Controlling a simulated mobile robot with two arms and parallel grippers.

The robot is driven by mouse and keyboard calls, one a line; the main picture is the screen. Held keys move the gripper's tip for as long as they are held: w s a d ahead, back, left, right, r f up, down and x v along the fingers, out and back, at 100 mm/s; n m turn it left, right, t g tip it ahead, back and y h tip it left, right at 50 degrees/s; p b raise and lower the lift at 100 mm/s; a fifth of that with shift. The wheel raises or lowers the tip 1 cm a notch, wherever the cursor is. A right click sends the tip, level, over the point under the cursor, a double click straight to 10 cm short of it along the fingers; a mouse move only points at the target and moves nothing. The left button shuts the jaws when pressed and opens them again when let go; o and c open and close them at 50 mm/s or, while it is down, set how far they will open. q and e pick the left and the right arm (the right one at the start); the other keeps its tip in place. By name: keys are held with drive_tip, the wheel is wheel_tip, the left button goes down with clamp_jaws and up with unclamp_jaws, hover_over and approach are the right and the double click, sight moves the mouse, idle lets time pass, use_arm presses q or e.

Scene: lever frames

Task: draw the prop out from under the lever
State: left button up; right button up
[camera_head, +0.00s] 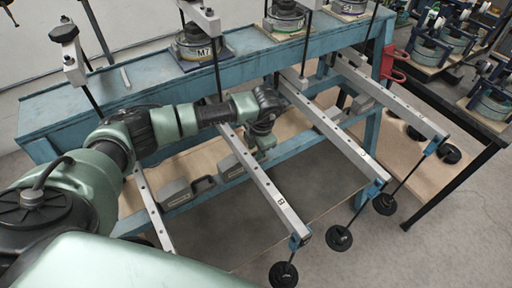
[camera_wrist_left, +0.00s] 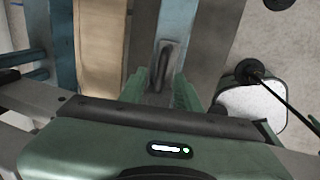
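Several long pale metal levers slope out from a blue frame (camera_head: 130,75), among them a front lever (camera_head: 262,182) and one to its right (camera_head: 335,132). A grey prop with a dark handle (camera_head: 178,192) sits low at the left, and another grey prop (camera_head: 232,166) is partly hidden by the front lever. My left gripper (camera_head: 264,146) points down between these two levers. In the left wrist view a dark upright handle on a grey block (camera_wrist_left: 163,66) shows between the green fingers (camera_wrist_left: 160,95), with gaps beside it. My right gripper is not in view.
Round black weights (camera_head: 339,238) hang on rods from the lever ends. A wooden board (camera_head: 205,160) lies under the levers. A red bracket (camera_head: 395,65) is on the frame's right post, and a black-edged table (camera_head: 440,110) stands at the right. The floor in front is open.

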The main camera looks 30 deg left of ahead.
use_arm(q)
clamp_jaws()
idle(1.4)
